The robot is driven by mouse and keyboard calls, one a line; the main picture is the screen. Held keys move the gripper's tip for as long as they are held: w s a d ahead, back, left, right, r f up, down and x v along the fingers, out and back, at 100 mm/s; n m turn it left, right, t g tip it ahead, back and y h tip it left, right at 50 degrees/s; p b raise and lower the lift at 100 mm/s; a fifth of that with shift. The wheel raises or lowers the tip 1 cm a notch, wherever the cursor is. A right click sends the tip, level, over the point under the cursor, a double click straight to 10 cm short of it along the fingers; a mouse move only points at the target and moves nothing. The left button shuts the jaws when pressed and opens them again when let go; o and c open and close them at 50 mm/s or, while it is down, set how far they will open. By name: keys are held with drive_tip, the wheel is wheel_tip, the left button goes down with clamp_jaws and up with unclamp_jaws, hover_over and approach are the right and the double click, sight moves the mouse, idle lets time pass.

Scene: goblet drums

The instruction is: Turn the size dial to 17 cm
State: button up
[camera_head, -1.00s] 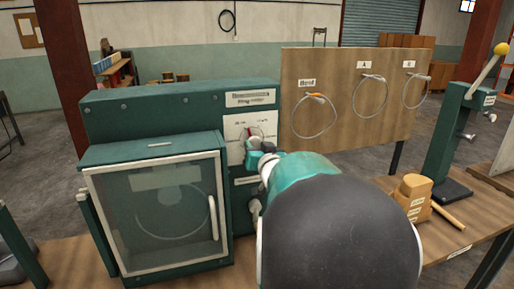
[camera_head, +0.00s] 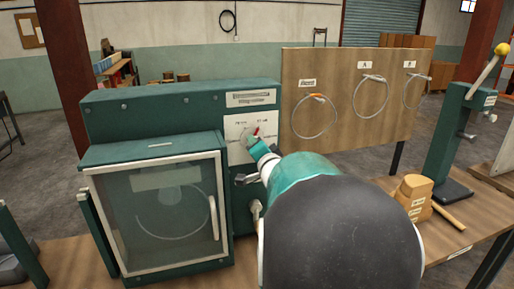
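The size dial (camera_head: 249,136) is on a white plate (camera_head: 237,126) on the front of the green machine. Its red pointer (camera_head: 256,131) points up and to the right. The printed scale is too small to read, and my gripper hides the dial's lower part. My gripper (camera_head: 246,161) is at the dial's lower right. Its fingers are apart, one by the dial's lower edge and one lower, in front of the machine's face. Nothing shows between them. I cannot tell whether the upper finger touches the dial.
A glazed door (camera_head: 160,212) with a pale handle (camera_head: 213,217) is left of the dial. A board (camera_head: 345,130) with hanging rings stands right.

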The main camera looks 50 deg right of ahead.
drive_tip(key=shift+m, duration=0.3)
drive_tip(key=o, duration=1)
drive_tip(key=shift+s, duration=0.1)
drive_tip(key=v, duration=1.3)
drive_tip(key=shift+s+a, duration=0.2)
drive_tip(key=shift+s, duration=0.05)
